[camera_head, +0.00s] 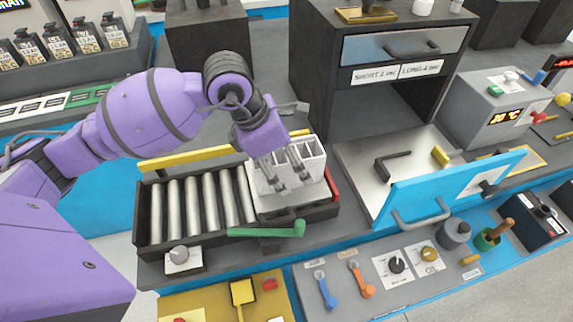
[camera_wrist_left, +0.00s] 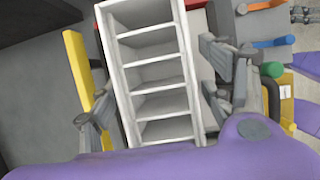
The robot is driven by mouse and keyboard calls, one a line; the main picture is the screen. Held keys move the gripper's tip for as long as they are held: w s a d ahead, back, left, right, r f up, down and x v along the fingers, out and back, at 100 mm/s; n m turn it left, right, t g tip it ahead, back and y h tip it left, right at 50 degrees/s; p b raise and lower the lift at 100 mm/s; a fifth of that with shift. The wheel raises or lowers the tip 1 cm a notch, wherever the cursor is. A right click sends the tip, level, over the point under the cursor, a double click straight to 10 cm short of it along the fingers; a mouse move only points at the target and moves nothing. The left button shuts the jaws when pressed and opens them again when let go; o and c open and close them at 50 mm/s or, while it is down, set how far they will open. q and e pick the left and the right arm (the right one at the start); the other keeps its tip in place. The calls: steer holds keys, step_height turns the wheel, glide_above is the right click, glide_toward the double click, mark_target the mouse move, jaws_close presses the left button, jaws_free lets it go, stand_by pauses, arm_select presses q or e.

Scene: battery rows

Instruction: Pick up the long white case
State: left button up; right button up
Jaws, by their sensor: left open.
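The long white case (camera_head: 312,160) is an open-topped tray with several compartments. It sits on the platform at the right end of the roller conveyor. The left wrist view looks down into the case (camera_wrist_left: 150,70), and its visible compartments look empty. My left gripper (camera_head: 286,179) is open and low over the case. In the left wrist view its fingers (camera_wrist_left: 160,100) stand on either side of the case; I cannot tell whether they touch it. Grey finger-like parts at the top right of that view may be my right gripper (camera_wrist_left: 305,15); its state is unclear.
A yellow bar (camera_head: 190,157) runs behind the conveyor rollers (camera_head: 192,210), and a green handle (camera_head: 270,230) is in front. A red part (camera_head: 332,185) borders the platform's right side. The oven's blue door (camera_head: 450,187) stands open to the right.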

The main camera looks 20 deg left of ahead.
arm_select(q)
steer(key=c, duration=1.4)
steer(key=shift+r, duration=0.1)
steer(key=shift+c, duration=0.6)
